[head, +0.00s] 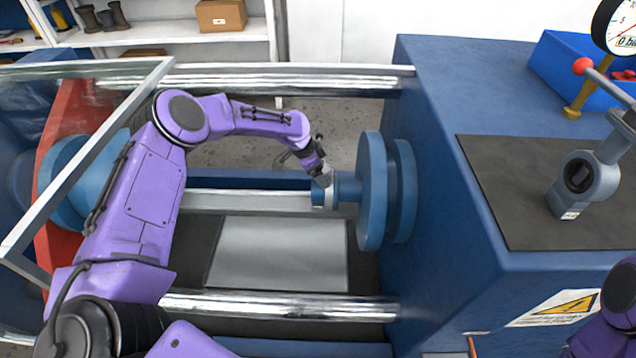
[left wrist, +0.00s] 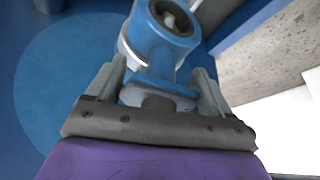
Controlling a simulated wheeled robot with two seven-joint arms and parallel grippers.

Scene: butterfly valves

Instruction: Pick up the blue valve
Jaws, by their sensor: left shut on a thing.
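The blue valve (head: 318,198) is a short round body with a pale ring, in front of the hub of a large blue disc (head: 371,190) in the press. In the left wrist view the blue valve (left wrist: 160,45) shows its dark round bore. My left gripper (head: 324,180) reaches the valve from above. In the left wrist view its fingers (left wrist: 158,80) stand on both sides of the valve's neck and are shut on it. I cannot tell whether the valve touches the hub. My right gripper is out of view.
Steel bars (head: 290,82) run above and below the valve. A clear guard with a metal frame (head: 85,165) is at left. A grey valve (head: 582,183) stands on a black mat (head: 500,190) at right. A blue bin (head: 560,68) and a gauge (head: 618,25) are behind it.

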